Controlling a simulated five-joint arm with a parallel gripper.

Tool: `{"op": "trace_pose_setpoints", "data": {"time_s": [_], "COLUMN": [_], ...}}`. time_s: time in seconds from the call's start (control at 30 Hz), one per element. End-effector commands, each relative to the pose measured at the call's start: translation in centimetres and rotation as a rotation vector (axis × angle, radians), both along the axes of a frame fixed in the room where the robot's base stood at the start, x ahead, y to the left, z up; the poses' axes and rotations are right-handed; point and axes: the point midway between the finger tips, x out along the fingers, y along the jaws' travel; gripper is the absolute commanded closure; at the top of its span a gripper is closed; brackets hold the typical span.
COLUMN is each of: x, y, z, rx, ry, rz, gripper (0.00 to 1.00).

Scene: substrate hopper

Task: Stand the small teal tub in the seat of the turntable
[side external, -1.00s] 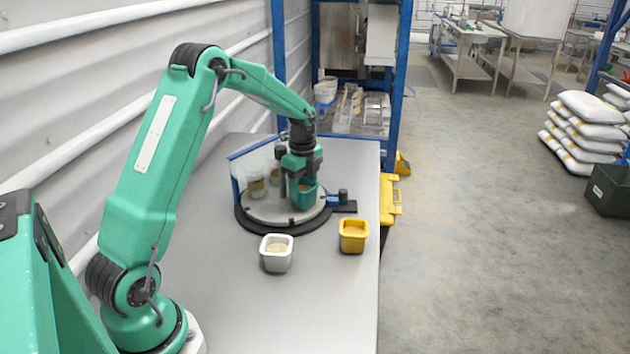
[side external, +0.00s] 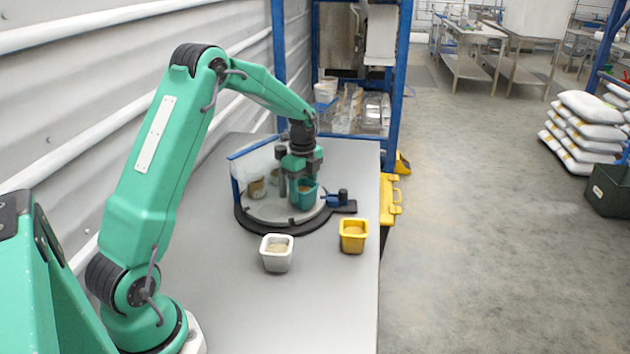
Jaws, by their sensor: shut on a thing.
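The small teal tub (side external: 305,197) is upright at the right part of the turntable (side external: 270,210), with tan contents showing at its top. My gripper (side external: 302,184) points down over it and is shut on it. The tub's base is at or just above the disc; I cannot tell whether it touches. The seat itself is hidden behind the tub and the gripper.
A white tub (side external: 277,258) and a yellow tub (side external: 353,238) with tan contents stand on the table (side external: 300,310) in front of the turntable. The table's front is clear.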

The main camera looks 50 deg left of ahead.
Motion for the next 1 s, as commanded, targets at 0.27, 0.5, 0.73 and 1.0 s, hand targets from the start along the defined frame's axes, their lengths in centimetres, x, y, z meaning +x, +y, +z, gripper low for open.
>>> {"op": "trace_pose_setpoints", "data": {"time_s": [0.27,0.5,0.73,1.0], "x": [-0.01,-0.01,-0.02,0.03], "y": [0.00,0.00,-0.01,0.01], "z": [-0.27,-0.26,-0.28,0.19], "rx": [0.000,0.000,0.000,0.000], "ry": [0.000,0.000,0.001,-0.001], "rz": [0.000,0.000,0.000,0.000], "gripper": [0.61,0.19,0.19,0.19]}}
